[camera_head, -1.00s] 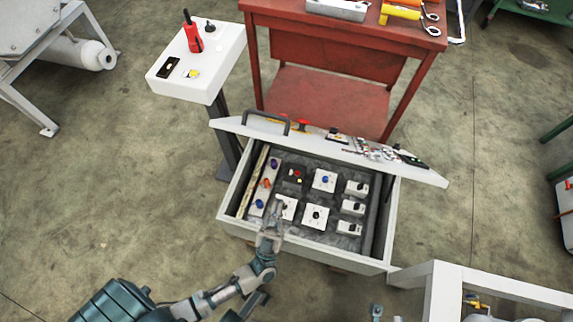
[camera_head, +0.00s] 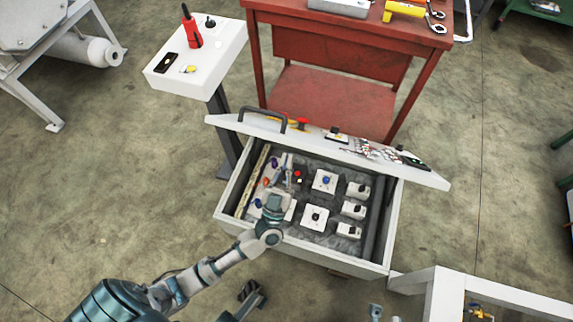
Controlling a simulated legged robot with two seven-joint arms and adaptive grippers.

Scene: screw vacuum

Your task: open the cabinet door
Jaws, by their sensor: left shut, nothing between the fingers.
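The cabinet (camera_head: 228,212) is a light grey box in the middle of the view, its inside exposed with several switches and knobs. Its white door (camera_head: 425,174) stands raised along the far side of the box, seen nearly edge-on. A dark handle (camera_head: 284,118) sits on the door's left part. My left gripper (camera_head: 285,163) is shut and empty over the left part of the interior, on the near side of the door and below the handle in the picture. It hides some of the knobs; contact with them cannot be told.
A red workbench (camera_head: 335,97) stands behind the cabinet. A white pedestal table (camera_head: 205,62) with a red tool is at the back left. A white frame (camera_head: 440,292) stands at the front right. The floor left of the cabinet is clear.

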